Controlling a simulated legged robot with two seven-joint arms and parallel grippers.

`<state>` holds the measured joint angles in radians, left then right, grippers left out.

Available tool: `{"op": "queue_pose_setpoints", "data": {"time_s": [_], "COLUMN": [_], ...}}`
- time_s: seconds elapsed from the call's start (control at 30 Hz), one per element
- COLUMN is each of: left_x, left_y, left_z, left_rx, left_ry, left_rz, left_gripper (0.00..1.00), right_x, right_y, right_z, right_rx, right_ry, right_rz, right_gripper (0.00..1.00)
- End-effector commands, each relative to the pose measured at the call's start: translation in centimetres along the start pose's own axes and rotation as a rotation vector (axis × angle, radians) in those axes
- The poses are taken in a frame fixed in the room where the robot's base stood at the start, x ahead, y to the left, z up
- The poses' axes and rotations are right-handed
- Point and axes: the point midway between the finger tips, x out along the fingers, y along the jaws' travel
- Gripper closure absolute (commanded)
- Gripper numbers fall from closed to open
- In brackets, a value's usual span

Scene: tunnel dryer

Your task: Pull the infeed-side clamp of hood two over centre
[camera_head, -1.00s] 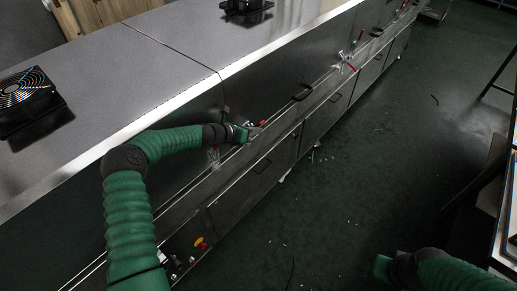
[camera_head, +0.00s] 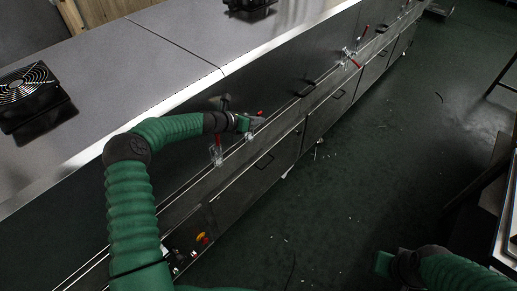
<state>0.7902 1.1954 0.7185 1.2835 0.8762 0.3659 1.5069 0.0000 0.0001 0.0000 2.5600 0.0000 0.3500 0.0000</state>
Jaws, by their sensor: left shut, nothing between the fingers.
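The dryer's hoods (camera_head: 262,80) form a dark front face under a pale top edge, with a joint crossing the top. My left gripper (camera_head: 256,121) is shut and empty at the front face, just right of that joint. A small clamp with a red-tipped handle (camera_head: 261,113) is right at its fingertips; the gripper partly hides it, and I cannot tell whether they touch. Another clamp with a red handle (camera_head: 216,150) stands below and left of the gripper. A further pair of red-handled clamps (camera_head: 350,58) is farther right. My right gripper (camera_head: 382,264) is at the lower right, its finger opening unclear.
A black hood handle (camera_head: 306,88) sticks out right of my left gripper. Lower doors (camera_head: 262,162) run below the ledge. A black fan (camera_head: 28,92) stands on top at left. A bench edge (camera_head: 505,215) is at the right. The green floor (camera_head: 340,200) between is mostly clear.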

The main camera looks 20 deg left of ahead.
Motion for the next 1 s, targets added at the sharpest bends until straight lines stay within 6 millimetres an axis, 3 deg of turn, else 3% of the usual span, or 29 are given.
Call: {"op": "queue_pose_setpoints", "data": {"time_s": [0.03,0.2,0.6,0.8,1.0], "left_x": [-0.6,-2.9,-8.5,-9.8,-10.0], "left_y": [-0.2,-2.7,-9.0,-10.7,-10.8], "left_z": [1.2,-1.5,-5.9,-6.6,-6.6], "left_rx": [0.007,-0.007,-0.002,-0.001,-0.001], "left_ry": [-0.002,0.0,0.001,0.003,0.003], "left_rz": [0.002,0.0,0.0,0.0,0.001], "left_gripper": [1.0,1.0,1.0,1.0,1.0], "right_x": [0.1,1.5,4.7,5.1,5.0], "right_y": [0.0,0.0,0.0,0.0,0.0], "right_z": [0.0,0.3,1.1,1.2,1.2], "right_rx": [0.0,0.0,0.0,0.0,0.0], "right_ry": [0.0,0.0,0.0,0.0,0.0], "right_rz": [0.0,0.0,0.0,0.0,0.0], "right_gripper": [0.55,0.55,0.55,0.55,0.55]}}
